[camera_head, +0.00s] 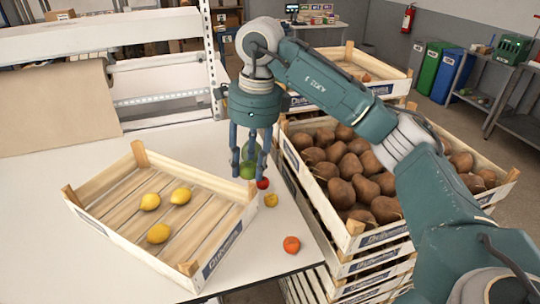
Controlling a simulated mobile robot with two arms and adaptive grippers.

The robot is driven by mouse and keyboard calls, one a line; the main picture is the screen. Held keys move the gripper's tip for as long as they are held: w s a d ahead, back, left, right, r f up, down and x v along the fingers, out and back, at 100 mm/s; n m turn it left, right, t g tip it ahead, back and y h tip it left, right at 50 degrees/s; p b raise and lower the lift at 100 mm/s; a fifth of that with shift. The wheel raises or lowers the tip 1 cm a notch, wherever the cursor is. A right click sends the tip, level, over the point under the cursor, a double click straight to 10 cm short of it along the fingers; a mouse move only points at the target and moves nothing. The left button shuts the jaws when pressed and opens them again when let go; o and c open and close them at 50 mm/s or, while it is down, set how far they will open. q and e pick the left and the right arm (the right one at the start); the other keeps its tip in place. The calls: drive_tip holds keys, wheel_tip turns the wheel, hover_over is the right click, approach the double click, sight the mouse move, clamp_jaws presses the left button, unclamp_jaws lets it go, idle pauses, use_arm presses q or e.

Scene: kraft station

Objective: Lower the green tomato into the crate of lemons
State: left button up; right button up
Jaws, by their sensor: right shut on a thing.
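The green tomato (248,169) is between the fingers of my right gripper (248,165), which is shut on it. The gripper points down, and the fingers partly hide the tomato. It is beyond the back right corner of the crate of lemons (222,243), not over its inside. The crate is a shallow wooden slatted box, set at an angle on the white table. Three yellow lemons lie in it: one at the left (150,201), one at the right (181,195) and one nearer the front (158,233). My left gripper is not in view.
A red fruit (263,183), a yellow fruit (271,200) and an orange-red fruit (291,245) lie on the table right of the crate. Stacked crates of brown produce (357,240) stand close to the table's right edge. A brown paper roll (55,110) is at the back left.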

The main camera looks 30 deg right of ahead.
drive_tip(key=w+a+f+b, duration=0.1)
drive_tip(key=a+f, duration=0.1)
drive_tip(key=a, duration=0.9)
drive_tip(key=w+a+f+b, duration=0.1)
drive_tip(key=w+a+f, duration=0.1)
drive_tip(key=a, duration=1)
drive_tip(key=shift+w+a+f, duration=0.3)
drive_tip(key=shift+f, duration=0.3)
drive_tip(key=shift+f, duration=0.1)
drive_tip(key=shift+f+b, duration=4.45)
drive_tip(key=shift+f, duration=1.2)
drive_tip(key=o, duration=1.1)
drive_tip(key=shift+o, duration=0.2)
